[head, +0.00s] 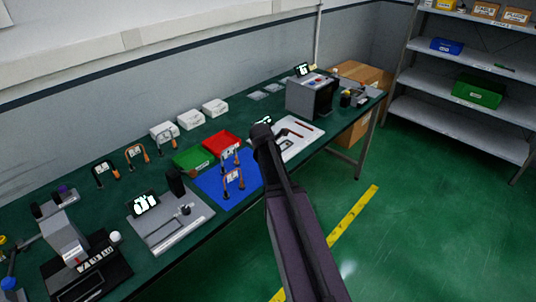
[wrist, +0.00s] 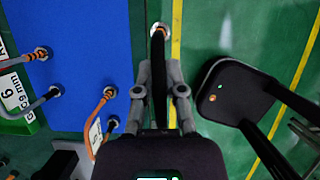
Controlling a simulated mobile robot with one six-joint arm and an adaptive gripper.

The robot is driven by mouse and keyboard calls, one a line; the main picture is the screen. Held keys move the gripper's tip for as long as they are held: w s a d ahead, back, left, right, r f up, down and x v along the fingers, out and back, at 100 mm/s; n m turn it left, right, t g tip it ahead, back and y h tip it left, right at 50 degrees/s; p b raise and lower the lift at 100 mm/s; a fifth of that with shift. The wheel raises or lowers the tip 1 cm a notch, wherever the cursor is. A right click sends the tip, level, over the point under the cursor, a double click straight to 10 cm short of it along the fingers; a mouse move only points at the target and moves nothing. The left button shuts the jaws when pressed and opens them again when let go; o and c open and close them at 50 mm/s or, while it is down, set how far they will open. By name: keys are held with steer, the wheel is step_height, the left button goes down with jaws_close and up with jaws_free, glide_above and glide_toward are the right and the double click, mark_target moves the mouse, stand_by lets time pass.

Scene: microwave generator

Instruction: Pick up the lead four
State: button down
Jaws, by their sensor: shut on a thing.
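My gripper (wrist: 159,66) is shut on a dark lead (wrist: 159,42) in the wrist view. The lead's upper end, a round connector, sticks out beyond the fingertips; its number cannot be read and its lower part is hidden. An orange lead (wrist: 104,99) with a white tag is just left of the gripper. In the head view my arm hides the gripper; two leads (head: 234,180) stand on the blue mat (head: 212,189).
A green tray (head: 184,164) and a red tray (head: 215,148) lie behind the mat. More leads (head: 137,154) are along the back left. A grey box-shaped device (head: 318,95) stands at the bench's far end. The green floor (head: 410,220) is clear; a shelf rack (head: 460,120) stands right.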

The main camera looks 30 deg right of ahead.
steer(key=shift+s+a+r, duration=0.1)
steer(key=shift+s, duration=1.05)
steer(key=shift+s+a+r, duration=0.1)
steer(key=shift+s, duration=1)
